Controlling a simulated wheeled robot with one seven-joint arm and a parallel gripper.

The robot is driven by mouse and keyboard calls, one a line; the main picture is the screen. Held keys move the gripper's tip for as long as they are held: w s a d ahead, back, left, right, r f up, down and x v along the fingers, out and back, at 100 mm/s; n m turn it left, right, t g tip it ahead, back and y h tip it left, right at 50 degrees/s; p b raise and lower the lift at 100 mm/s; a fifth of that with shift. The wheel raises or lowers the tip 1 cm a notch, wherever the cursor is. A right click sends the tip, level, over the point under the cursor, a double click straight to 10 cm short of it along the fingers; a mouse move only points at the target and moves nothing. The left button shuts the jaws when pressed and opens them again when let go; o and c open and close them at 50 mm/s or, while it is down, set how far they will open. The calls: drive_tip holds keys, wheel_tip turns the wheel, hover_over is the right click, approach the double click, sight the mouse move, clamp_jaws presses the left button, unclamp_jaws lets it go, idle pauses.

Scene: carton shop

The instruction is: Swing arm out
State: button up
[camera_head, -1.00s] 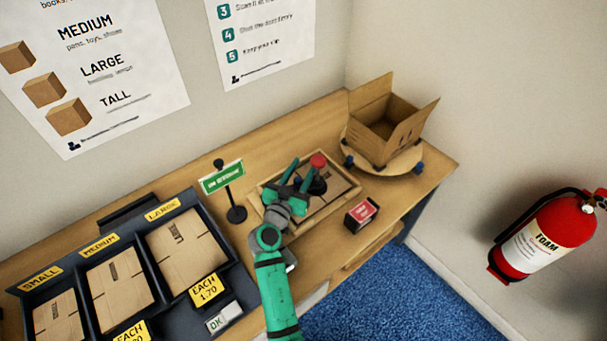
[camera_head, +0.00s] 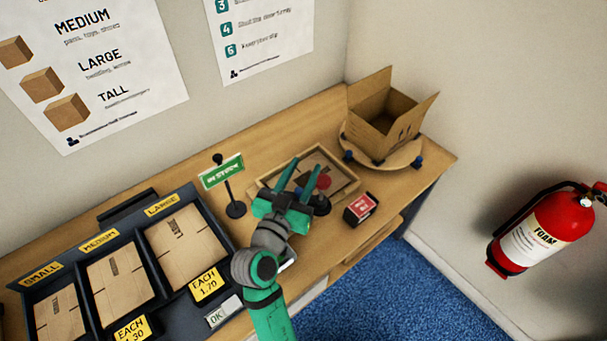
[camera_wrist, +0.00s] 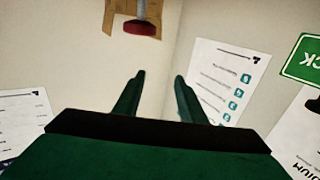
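My gripper (camera_head: 300,176) is above the near edge of a wooden tray (camera_head: 346,186) on the bench in the head view. Its two green fingers are spread apart with nothing between them. In the wrist view the fingers (camera_wrist: 157,97) also stand apart and empty, with wall behind them. A red-topped knob (camera_head: 323,182) on a dark base is just right of the fingers, partly hidden by them. It shows at the top of the wrist view as a red disc (camera_wrist: 140,28).
An open carton (camera_head: 385,118) stands on a round wooden turntable (camera_head: 403,156) at the back right. A red-and-black box (camera_head: 360,208) sits near the front edge. A green sign (camera_head: 222,171) stands left of my gripper. Left are bins of flat cartons (camera_head: 185,246). A fire extinguisher (camera_head: 543,235) hangs at right.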

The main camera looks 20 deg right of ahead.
drive_tip(key=shift+s+r, duration=0.1)
drive_tip(key=shift+s, duration=0.5)
